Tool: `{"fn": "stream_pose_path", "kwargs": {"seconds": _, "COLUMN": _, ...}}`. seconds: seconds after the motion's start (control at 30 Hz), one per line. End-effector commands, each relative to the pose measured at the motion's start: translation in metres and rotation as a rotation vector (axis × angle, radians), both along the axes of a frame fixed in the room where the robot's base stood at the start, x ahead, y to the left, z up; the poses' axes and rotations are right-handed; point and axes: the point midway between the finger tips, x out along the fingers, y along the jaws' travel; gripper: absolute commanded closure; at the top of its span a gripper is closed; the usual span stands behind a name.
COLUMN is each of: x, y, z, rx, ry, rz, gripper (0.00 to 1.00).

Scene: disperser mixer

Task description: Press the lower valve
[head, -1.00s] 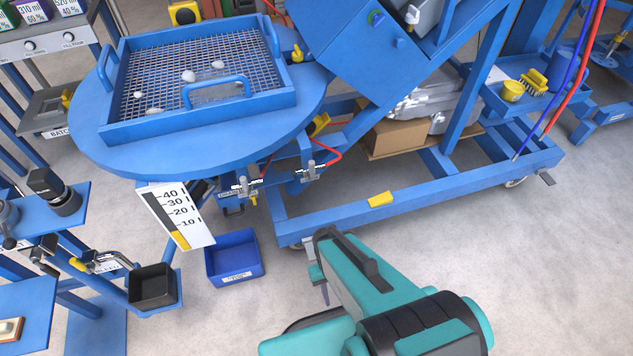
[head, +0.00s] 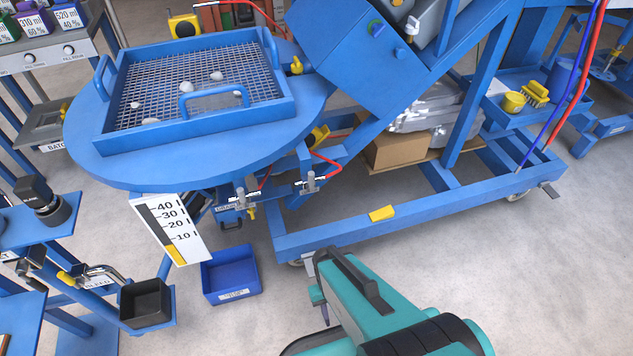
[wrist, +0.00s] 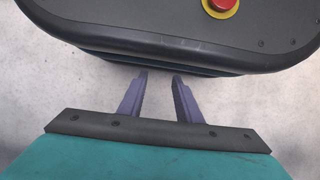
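Under the round blue table, in the head view, are two small metal valve fittings, a left one (head: 241,199) beside a label reading "DRAIN" and a right one (head: 309,184) by a red hose. A yellow-handled valve (head: 296,66) sits higher, at the right edge of the sieve tray. I cannot tell for sure which one is the lower valve. My gripper (wrist: 160,78) is open and empty in the wrist view, with two purple fingers apart over the floor. In the head view it is low in the picture, in front of the blue frame and away from the valves; a purple finger shows partly.
The round blue table (head: 92,152) carries a sieve tray (head: 112,142) with pale lumps. A blue bin (head: 229,277) is on the floor below the gauge plate (head: 176,230). A black box (head: 146,304) is at lower left. The blue frame rail (head: 345,232) crosses the middle.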

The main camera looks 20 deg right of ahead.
Motion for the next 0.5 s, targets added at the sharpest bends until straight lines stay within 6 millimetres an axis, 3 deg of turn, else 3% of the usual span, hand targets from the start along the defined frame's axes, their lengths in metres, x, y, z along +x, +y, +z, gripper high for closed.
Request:
{"fn": "stream_pose_path", "kwargs": {"seconds": 0.17, "x": 0.0000, "y": 0.0000, "z": 0.0000, "rx": 0.000, "ry": 0.000, "rz": 0.000, "gripper": 0.70}}
{"fn": "stream_pose_path", "kwargs": {"seconds": 0.33, "x": 0.0000, "y": 0.0000, "z": 0.0000, "rx": 0.000, "ry": 0.000, "rz": 0.000, "gripper": 0.99}}
{"fn": "stream_pose_path", "kwargs": {"seconds": 0.5, "x": 0.0000, "y": 0.0000, "z": 0.0000, "rx": 0.000, "ry": 0.000, "rz": 0.000, "gripper": 1.00}}
